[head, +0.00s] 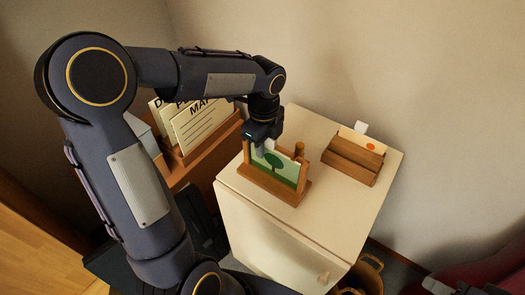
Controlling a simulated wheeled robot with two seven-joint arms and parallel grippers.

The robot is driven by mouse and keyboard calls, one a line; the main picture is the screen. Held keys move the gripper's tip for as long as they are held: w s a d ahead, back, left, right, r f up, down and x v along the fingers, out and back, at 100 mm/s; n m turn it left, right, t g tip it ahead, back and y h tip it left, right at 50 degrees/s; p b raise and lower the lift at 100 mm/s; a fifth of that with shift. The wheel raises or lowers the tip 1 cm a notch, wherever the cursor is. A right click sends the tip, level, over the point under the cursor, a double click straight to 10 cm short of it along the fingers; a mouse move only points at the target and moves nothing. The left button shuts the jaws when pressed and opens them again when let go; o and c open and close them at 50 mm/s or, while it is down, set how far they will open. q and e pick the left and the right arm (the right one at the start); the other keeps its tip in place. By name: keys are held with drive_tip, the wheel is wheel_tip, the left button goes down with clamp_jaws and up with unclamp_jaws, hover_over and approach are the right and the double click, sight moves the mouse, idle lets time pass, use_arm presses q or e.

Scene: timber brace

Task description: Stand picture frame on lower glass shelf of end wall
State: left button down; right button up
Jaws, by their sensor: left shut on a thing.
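The picture frame (281,168) is a wooden frame on a thick base with a green tree picture. It is upright, at the left edge of a cream cabinet top; whether its base touches the top I cannot tell. My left gripper (261,150) comes from above and is shut on the frame's upper left part. The fingertips are partly hidden against the picture. A dark and pale piece at the bottom right edge may be my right gripper (445,287), mostly cut off. No glass shelf shows in the head view.
The cream cabinet (310,125) stands against plain walls. A wooden holder with a card (352,158) is on its right part. Left of it, a brown rack (205,150) holds upright printed cards. A basket (365,277) is on the floor, bottom right. The cabinet top's far corner is bare.

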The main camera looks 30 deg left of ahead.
use_arm(q)
drive_tip(key=shift+w+a+f, duration=0.25)
drive_tip(key=shift+w+f, duration=0.1)
drive_tip(key=shift+f, duration=0.1)
drive_tip(key=shift+w+a+f, duration=0.25)
drive_tip(key=shift+w+f, duration=0.05)
drive_tip(key=shift+f, duration=0.15)
drive_tip(key=shift+w+f, duration=0.1)
drive_tip(key=shift+f, duration=1.6)
drive_tip(key=shift+f, duration=0.15)
drive_tip(key=c, duration=1.3)
unclamp_jaws()
